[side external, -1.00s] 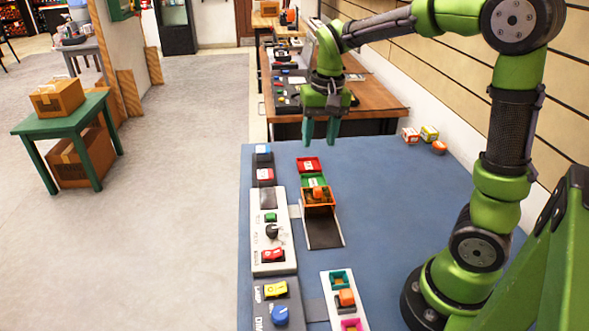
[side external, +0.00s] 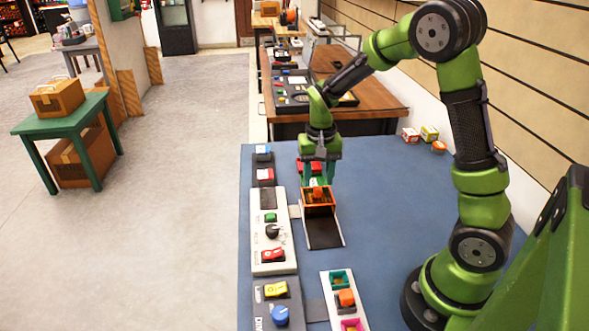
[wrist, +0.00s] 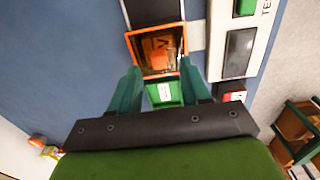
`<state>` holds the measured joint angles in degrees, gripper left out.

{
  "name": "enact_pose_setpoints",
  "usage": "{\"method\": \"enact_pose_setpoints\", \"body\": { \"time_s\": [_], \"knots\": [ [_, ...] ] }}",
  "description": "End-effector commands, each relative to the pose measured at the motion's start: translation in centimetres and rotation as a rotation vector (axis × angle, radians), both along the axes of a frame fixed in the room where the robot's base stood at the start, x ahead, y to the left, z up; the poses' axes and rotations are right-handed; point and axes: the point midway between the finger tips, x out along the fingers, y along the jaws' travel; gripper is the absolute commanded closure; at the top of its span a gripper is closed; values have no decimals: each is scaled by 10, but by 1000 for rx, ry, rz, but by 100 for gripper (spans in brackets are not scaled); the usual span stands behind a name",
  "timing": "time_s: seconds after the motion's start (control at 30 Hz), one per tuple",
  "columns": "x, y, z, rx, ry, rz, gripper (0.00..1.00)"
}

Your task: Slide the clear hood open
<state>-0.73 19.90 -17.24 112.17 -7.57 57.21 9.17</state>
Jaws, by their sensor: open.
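An orange-framed box (side external: 319,197), apparently the clear hood, sits at the far end of a dark flat strip (side external: 324,232) on the blue table. In the wrist view the frame (wrist: 130,42) surrounds a see-through top with an orange block visible beneath it. My gripper (side external: 318,182) is open and points down just behind the hood. In the wrist view its two green fingers (wrist: 162,78) stand apart near the two sides of the hood's near edge. I cannot tell whether they touch it. A green tray (wrist: 164,94) shows between the fingers.
A white control panel (side external: 268,212) with switches and a knob lies left of the strip. A red tray (side external: 303,165) is behind the gripper. A white strip of colored compartments (side external: 338,290) lies in front. Small boxes (side external: 410,135) stand back right. The table's middle right is clear.

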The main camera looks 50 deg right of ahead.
Motion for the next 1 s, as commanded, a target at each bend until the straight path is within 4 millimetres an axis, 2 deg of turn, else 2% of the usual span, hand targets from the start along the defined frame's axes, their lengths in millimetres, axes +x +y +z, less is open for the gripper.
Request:
{"method": "enact_pose_setpoints", "body": {
  "time_s": [0.1, 0.2, 0.57, 0.9, 1.0],
  "knots": [
    [-1, 0, -18, 1, 4, 0, 53],
    [0, 0, -26, 0, 1, 0, 53],
    [0, 0, -32, 0, 0, 0, 53],
    [0, 0, -31, 0, 0, 0, 100],
    [0, 0, -31, 1, -1, 1, 100]
  ]
}}
